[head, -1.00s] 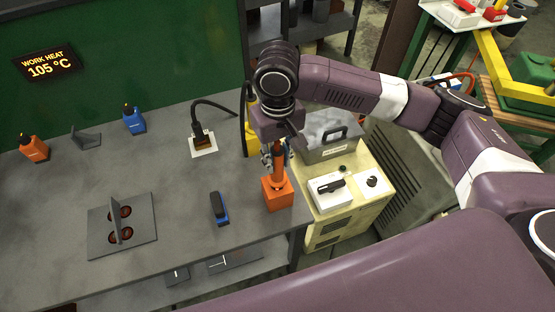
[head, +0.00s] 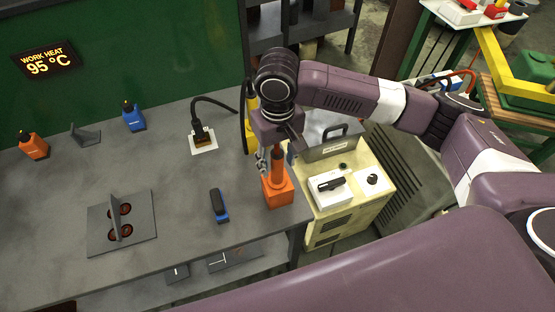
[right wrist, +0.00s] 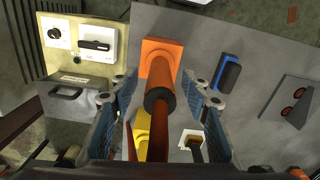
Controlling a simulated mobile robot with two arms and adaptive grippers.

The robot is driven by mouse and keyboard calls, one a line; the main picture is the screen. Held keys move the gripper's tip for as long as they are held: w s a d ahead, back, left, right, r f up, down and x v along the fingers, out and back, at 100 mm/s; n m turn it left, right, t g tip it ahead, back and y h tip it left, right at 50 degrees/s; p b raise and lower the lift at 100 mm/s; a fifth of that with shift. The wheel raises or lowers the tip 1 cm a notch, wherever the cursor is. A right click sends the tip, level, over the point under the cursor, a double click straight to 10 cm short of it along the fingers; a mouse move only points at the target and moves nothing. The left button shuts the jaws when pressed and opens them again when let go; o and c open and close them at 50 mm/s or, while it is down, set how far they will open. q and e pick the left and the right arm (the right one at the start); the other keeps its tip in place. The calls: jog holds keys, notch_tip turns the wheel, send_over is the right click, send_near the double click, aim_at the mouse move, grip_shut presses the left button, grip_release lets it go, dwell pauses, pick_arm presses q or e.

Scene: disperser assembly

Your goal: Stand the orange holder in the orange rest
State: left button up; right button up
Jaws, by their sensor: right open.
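The orange holder (head: 277,174) stands upright with its lower end in the orange rest (head: 280,194), near the right front corner of the bench. In the right wrist view the holder (right wrist: 160,75) runs from the rest (right wrist: 173,54) up between my fingers, with a dark collar around it. My right gripper (head: 274,156) is around the holder's upper part. Its two blue-padded fingers (right wrist: 163,104) are spread, with a gap on each side of the holder. My left gripper is in neither view.
A blue-and-black block (head: 219,206) lies left of the rest. A plate with glowing red rings (head: 140,237) is further left. A yellow object (head: 252,115) and a cabled white socket (head: 203,146) are behind. A cream cabinet (head: 350,200) adjoins the bench at right.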

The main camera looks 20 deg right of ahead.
notch_tip(320, 180, up, 12)
jog(key=shift+r, duration=0.1)
dwell(0.5)
dwell(0.4)
